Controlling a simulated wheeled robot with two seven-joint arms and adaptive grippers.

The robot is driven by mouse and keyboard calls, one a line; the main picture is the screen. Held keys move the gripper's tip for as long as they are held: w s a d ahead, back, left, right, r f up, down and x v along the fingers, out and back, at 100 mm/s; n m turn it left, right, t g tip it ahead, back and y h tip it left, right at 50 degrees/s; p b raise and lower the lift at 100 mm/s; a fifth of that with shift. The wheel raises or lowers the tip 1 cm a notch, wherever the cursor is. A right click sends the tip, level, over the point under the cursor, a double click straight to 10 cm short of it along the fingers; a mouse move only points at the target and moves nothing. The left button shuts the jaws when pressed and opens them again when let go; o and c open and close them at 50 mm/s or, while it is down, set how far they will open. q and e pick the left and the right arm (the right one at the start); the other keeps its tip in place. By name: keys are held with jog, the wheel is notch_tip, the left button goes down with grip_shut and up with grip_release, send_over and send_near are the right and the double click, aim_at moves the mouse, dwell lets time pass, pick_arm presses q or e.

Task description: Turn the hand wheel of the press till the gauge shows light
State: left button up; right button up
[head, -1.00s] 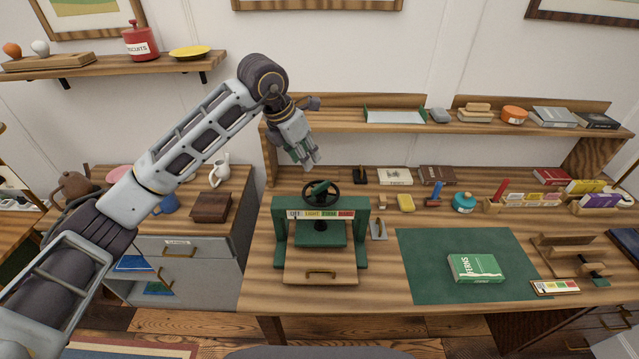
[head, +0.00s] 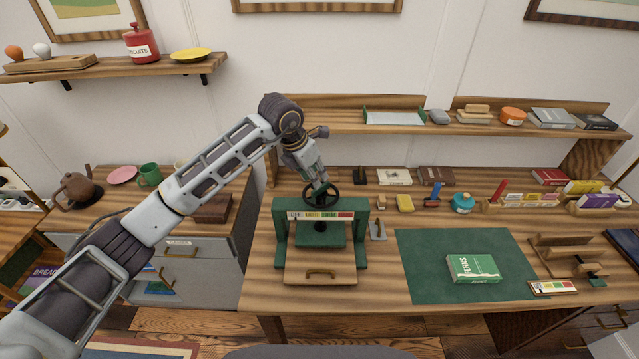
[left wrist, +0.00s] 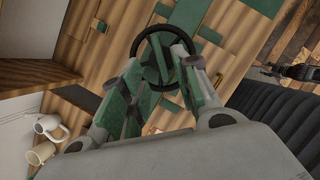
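The green press (head: 326,235) stands on the desk. Its dark round hand wheel (head: 334,196) is on top and also shows in the left wrist view (left wrist: 146,37). The gauge strip (head: 305,216) on the crossbeam has white, yellow, green and red fields; I cannot make out where it points. My left gripper (head: 319,186) is right over the wheel, pointing down, and covers part of it. In the left wrist view its fingers (left wrist: 162,70) are apart, with the wheel's green middle between or just beyond their tips. Contact cannot be told. My right gripper is out of view.
A green mat (head: 420,265) with a green book (head: 473,268) lies to the right. A shelf (head: 345,127) runs along the back.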

aim_at(321, 195)
pick_arm(q)
jog(key=shift+p+x, duration=0.45)
jog(key=shift+x, duration=2.6)
jog(key=shift+r, duration=0.1)
grip_shut()
